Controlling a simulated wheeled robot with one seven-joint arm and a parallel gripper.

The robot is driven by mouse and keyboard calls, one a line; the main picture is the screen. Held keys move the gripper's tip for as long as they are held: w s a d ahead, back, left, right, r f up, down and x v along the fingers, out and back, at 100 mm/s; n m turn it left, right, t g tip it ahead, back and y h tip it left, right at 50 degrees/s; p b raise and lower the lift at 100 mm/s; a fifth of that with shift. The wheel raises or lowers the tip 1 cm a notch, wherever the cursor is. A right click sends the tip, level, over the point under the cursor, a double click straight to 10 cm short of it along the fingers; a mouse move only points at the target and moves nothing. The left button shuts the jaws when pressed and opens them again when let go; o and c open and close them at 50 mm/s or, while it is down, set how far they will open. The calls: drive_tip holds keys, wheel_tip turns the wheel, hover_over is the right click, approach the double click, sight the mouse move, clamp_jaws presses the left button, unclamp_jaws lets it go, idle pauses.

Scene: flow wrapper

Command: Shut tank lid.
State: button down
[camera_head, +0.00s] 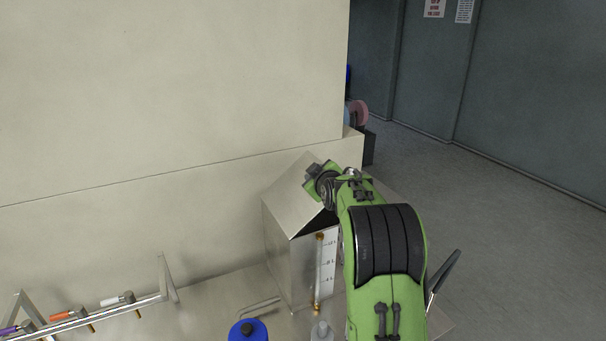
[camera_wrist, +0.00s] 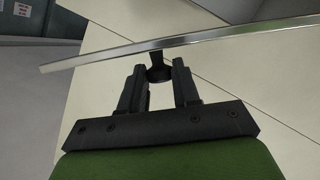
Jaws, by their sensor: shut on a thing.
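The steel tank (camera_head: 285,265) stands on the metal surface, with a level gauge on its front. Its flat metal lid (camera_head: 291,203) is tilted, low on the left and raised on the right. A dark gap shows under the lid at the front. My gripper (camera_head: 316,172) is at the lid's raised right side. In the wrist view, the lid shows edge-on as a thin metal strip, and a small black knob (camera_wrist: 158,72) on it sits between the fingers of my gripper (camera_wrist: 159,82). My gripper is shut on this knob. My arm hides part of the tank's right side.
A blue-capped container (camera_head: 248,331) and a grey bottle (camera_head: 322,331) stand in front of the tank. A rail with coloured handles (camera_head: 90,315) is at the lower left. A pale wall (camera_head: 170,100) rises behind. The floor at right is open.

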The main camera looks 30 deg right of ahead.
drive_tip(key=d+f+m+y+b, duration=0.2)
drive_tip(key=d+f+m+b, duration=0.1)
drive_tip(key=f, duration=0.6)
drive_tip(key=shift+d+f+m+y+b, duration=0.35)
drive_tip(key=shift+d+m, duration=0.25)
drive_tip(key=shift+d, duration=0.6)
drive_tip(key=shift+r, duration=0.1)
drive_tip(key=shift+g, duration=0.3)
drive_tip(key=c, duration=0.8)
unclamp_jaws()
drive_tip(key=shift+d, duration=0.1)
drive_tip(key=shift+c, duration=0.2)
drive_tip(key=b+v, duration=0.1)
drive_tip(key=v, duration=1.4)
drive_tip(key=shift+s+b, duration=0.4)
